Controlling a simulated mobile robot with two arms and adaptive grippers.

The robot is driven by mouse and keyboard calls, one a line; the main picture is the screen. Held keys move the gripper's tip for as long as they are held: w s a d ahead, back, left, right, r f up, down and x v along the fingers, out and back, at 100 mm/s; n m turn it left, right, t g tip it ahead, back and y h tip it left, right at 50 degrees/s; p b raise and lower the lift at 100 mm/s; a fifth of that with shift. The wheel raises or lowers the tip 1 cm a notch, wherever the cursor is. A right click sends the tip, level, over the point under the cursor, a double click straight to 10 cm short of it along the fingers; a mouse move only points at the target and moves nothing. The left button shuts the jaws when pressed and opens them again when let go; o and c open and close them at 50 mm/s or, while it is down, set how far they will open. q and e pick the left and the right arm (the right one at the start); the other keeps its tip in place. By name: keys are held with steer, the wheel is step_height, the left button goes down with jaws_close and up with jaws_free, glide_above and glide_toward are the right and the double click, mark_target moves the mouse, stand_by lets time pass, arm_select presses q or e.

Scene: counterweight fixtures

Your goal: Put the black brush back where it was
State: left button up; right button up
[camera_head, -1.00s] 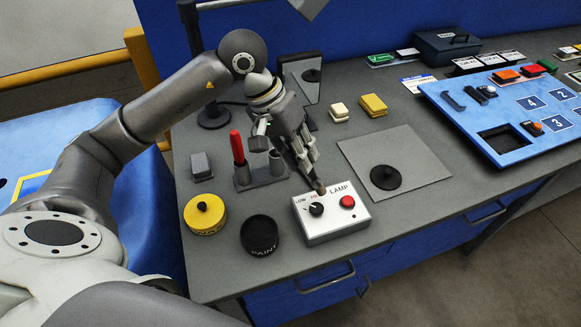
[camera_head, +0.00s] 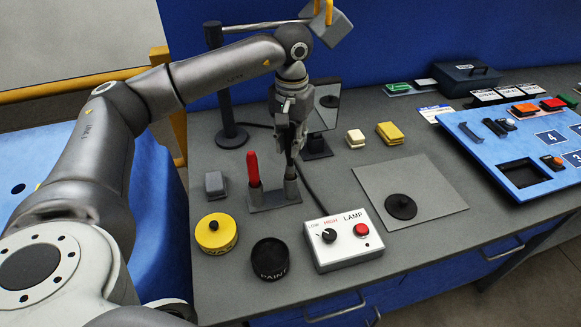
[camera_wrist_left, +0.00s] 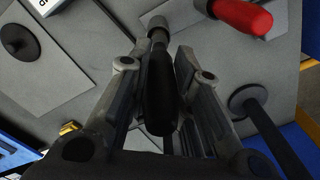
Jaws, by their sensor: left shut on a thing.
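My left gripper (camera_head: 289,157) is shut on the black brush, above the right post of the small grey holder (camera_head: 273,203). In the left wrist view the black brush (camera_wrist_left: 160,95) shows as a dark handle between the fingers (camera_wrist_left: 163,92). Its far end lines up with a grey cylinder (camera_wrist_left: 156,24); I cannot tell whether it is inside it. A red-handled tool (camera_head: 253,169) stands upright in the left post. Its red handle also shows in the left wrist view (camera_wrist_left: 242,16). My right gripper is not in view.
The lamp box (camera_head: 343,241) stands front right of the holder. A yellow tin (camera_head: 216,236), a black paint pot (camera_head: 270,262) and a grey block (camera_head: 215,184) are close by. A lamp stand (camera_head: 230,120) rises behind. A grey plate (camera_head: 440,195) lies to the right.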

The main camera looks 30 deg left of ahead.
mark_target(291, 164)
arm_select(q)
step_height(291, 164, down, 2)
step_height(291, 164, down, 3)
steer(key=shift+f+p, duration=0.1)
steer(key=shift+p, duration=0.6)
steer(key=shift+f, duration=0.35)
steer(key=shift+f, duration=0.2)
steer(key=o, duration=0.9)
steer(key=shift+r, duration=0.1)
steer(key=shift+c, duration=0.2)
